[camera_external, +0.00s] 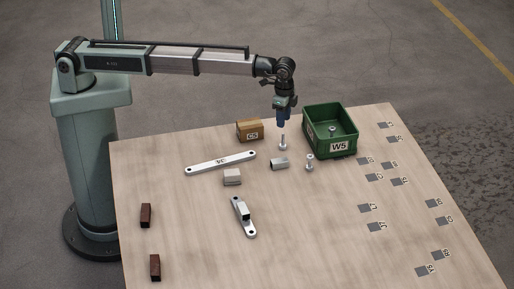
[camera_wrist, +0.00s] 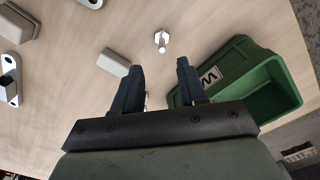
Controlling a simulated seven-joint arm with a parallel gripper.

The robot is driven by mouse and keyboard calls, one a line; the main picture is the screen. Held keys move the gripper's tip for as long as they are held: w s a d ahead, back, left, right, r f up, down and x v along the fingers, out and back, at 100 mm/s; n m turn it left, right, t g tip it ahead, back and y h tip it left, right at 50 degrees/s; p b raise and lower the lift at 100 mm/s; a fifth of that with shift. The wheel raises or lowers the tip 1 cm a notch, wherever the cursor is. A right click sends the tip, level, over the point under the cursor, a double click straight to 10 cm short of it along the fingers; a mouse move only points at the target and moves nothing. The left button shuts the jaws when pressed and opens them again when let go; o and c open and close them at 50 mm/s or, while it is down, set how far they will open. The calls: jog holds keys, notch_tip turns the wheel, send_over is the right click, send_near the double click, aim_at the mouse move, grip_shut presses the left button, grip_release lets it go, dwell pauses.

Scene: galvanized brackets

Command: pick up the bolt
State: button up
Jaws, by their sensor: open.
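One silver bolt (camera_external: 283,142) stands head-down on the table just below my gripper (camera_external: 284,123). A second bolt (camera_external: 309,161) stands nearer the camera, right of a grey block; in the wrist view this bolt (camera_wrist: 161,41) lies ahead of the fingertips. A third bolt (camera_external: 332,129) shows inside the green bin. My gripper (camera_wrist: 160,65) is open, empty, pointing down and above the table. In the wrist view the fingers largely hide the bolt under me; only a small pale bit shows beside the left finger.
The green W5 bin (camera_external: 338,147) stands close to the right of my gripper. A cardboard box (camera_external: 249,130) is to the left. A grey block (camera_external: 279,163), another block (camera_external: 232,177) and two flat link bars lie nearby. The table's right side has only flat grey markers.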

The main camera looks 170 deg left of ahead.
aim_at(283, 145)
jog(key=shift+s+a+f, duration=0.1)
jog(key=shift+s+f, duration=0.05)
jog(key=shift+f, duration=4.9)
jog(key=shift+c, duration=0.2)
grip_shut()
